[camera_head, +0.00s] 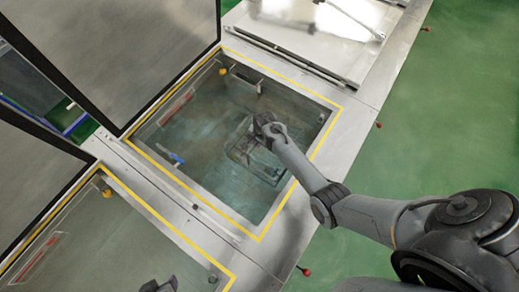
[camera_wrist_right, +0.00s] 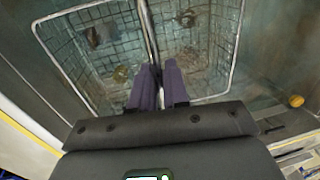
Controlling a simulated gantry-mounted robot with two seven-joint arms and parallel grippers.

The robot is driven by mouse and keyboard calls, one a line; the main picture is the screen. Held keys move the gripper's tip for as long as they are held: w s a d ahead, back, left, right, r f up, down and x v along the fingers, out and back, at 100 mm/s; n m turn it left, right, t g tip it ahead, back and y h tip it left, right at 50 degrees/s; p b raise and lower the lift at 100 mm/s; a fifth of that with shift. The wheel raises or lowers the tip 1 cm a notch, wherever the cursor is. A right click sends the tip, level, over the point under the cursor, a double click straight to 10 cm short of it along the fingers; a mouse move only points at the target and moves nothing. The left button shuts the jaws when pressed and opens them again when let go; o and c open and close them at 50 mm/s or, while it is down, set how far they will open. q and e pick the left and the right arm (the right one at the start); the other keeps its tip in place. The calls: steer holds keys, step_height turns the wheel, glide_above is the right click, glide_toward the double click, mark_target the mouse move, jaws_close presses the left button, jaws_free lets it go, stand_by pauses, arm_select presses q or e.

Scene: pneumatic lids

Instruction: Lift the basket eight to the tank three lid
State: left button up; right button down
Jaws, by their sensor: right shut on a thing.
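The wire basket (camera_head: 262,170) is inside the middle open tank (camera_head: 190,198), towards its right side. In the right wrist view its mesh (camera_wrist_right: 105,62) spreads on both sides of a central bar (camera_wrist_right: 148,32). My right gripper (camera_head: 265,130) reaches into the tank over the basket; in the wrist view its fingers (camera_wrist_right: 158,85) are shut on the central bar. A dark part, perhaps my left gripper (camera_head: 160,286), shows at the bottom edge of the head view; its jaws are hidden. I cannot read any basket or tank number.
A raised grey lid (camera_head: 120,50) stands at the middle tank's left side. Another raised lid (camera_head: 35,165) stands by the lower-left tank (camera_head: 110,245). A shut metal lid (camera_head: 320,35) covers the upper-right place. Green floor (camera_head: 450,110) lies clear at right.

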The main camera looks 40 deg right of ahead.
steer(key=r+p, duration=0.4)
steer(key=r, duration=0.1)
steer(key=shift+w, duration=0.2)
steer(key=shift+r, duration=1.05)
step_height(320, 180, up, 14)
stand_by(0.4)
stand_by(2.2)
stand_by(0.8)
steer(key=shift+f, duration=0.1)
stand_by(0.6)
